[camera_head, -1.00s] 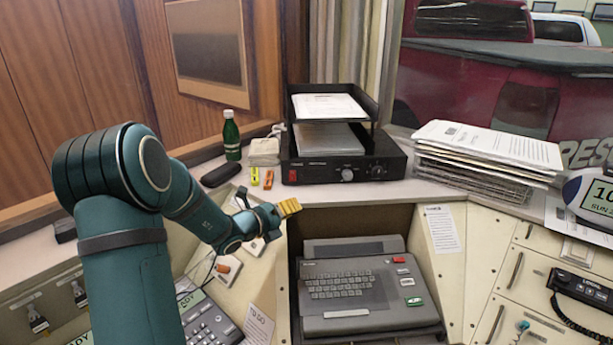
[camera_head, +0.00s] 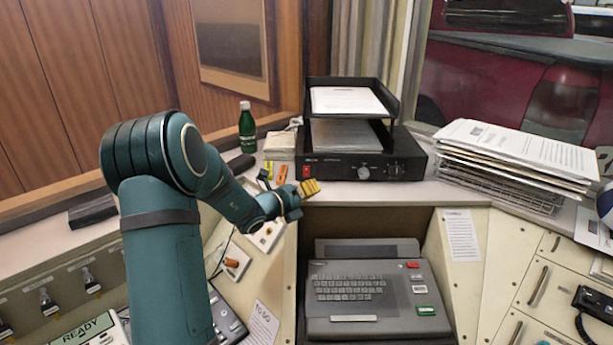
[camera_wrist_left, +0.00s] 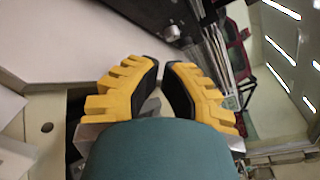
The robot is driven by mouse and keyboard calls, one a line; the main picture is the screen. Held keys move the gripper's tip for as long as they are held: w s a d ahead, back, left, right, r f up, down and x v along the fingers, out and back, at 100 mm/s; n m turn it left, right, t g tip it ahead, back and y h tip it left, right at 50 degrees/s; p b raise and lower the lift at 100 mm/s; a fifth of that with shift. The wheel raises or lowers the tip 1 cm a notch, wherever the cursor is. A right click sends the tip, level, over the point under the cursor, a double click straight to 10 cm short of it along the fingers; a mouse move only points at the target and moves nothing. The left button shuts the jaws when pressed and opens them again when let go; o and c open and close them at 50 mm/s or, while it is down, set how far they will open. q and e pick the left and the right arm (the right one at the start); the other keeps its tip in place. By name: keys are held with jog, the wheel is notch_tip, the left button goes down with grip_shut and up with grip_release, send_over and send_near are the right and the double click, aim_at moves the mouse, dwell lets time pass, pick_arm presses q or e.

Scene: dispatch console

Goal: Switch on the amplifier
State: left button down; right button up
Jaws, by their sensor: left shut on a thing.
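The amplifier (camera_head: 330,169) is a black box on the back counter, with a red switch (camera_head: 307,170) at its front left and round knobs further right. My left gripper (camera_head: 311,187), with yellow fingers, is just in front of and slightly below the red switch in the head view; contact cannot be told. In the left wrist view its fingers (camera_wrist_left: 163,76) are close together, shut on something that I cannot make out. A dark box, likely the amplifier (camera_wrist_left: 146,14), shows at the top there; its switch is not visible. My right gripper is not in view.
A paper tray (camera_head: 393,105) stands on the amplifier. A keyboard console (camera_head: 368,285) sits in the recess below.

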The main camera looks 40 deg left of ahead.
pick_arm(q)
jog(key=shift+w+a+f+p, duration=0.2)
jog(key=shift+w+a+f, duration=0.05)
jog(key=shift+w+a, duration=0.95)
jog(key=shift+w+a+f+p, duration=0.2)
jog(key=shift+w+a, duration=0.75)
jog(key=shift+w, duration=0.4)
jog(key=shift+w, duration=0.1)
jog(key=shift+w+a, duration=0.25)
jog(key=shift+a, duration=0.05)
jog(key=shift+w+a, duration=0.15)
jog(key=shift+w, duration=0.05)
jog(key=shift+s, duration=0.1)
dwell(0.5)
jog(key=shift+s+d, duration=0.45)
jog(key=s+d, duration=0.3)
jog(key=shift+s+d+r+b, duration=0.1)
jog(key=shift+s+r+b, duration=0.25)
jog(key=shift+s+b, duration=0.05)
